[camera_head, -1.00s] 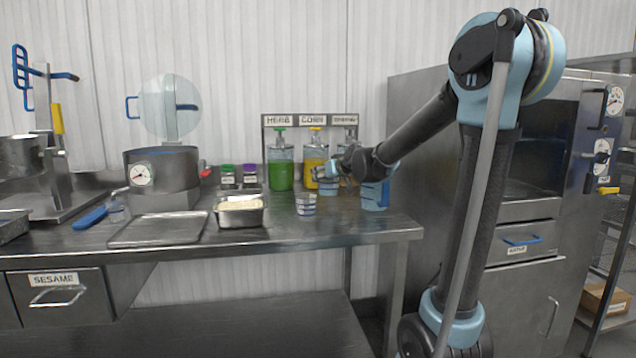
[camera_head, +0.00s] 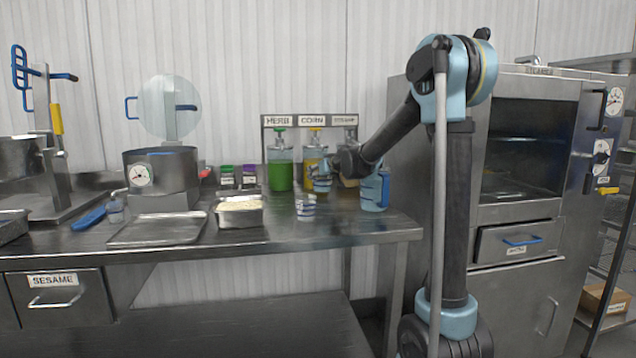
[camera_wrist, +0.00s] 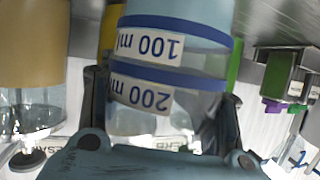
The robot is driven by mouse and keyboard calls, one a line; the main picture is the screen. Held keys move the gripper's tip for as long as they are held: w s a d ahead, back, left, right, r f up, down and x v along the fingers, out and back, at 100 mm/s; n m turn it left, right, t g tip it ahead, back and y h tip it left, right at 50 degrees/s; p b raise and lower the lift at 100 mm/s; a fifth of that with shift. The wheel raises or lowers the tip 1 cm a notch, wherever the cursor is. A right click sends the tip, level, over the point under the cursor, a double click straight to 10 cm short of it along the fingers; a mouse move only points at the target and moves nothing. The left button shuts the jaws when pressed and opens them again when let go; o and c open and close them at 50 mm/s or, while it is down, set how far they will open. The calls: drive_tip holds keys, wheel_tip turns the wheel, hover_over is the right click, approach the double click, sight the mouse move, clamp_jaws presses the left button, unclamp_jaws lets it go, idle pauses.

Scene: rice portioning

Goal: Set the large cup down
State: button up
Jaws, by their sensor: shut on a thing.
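The large cup (camera_wrist: 185,75) is clear with blue bands and labels reading 100 ml and 200 ml. In the wrist view my gripper (camera_wrist: 163,108) is shut on it, with one finger on each side. In the head view my gripper (camera_head: 330,170) holds the large cup (camera_head: 322,184) in front of the yellow corn dispenser. Whether its base touches the table (camera_head: 345,228) cannot be told. A smaller banded cup (camera_head: 305,207) stands upright on the table, nearer the front and a little left.
A blue-handled jug (camera_head: 374,190) stands right of my gripper. The green herb dispenser (camera_head: 280,170) and corn dispenser (camera_head: 312,160) stand behind. A metal pan of rice (camera_head: 240,217) and a flat tray (camera_head: 155,232) lie to the left. The table's front right is clear.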

drive_tip(key=shift+f, duration=1.1)
drive_tip(key=o, duration=1.3)
drive_tip(key=shift+s, duration=0.1)
drive_tip(key=v, duration=1.2)
drive_tip(key=shift+r, duration=0.1)
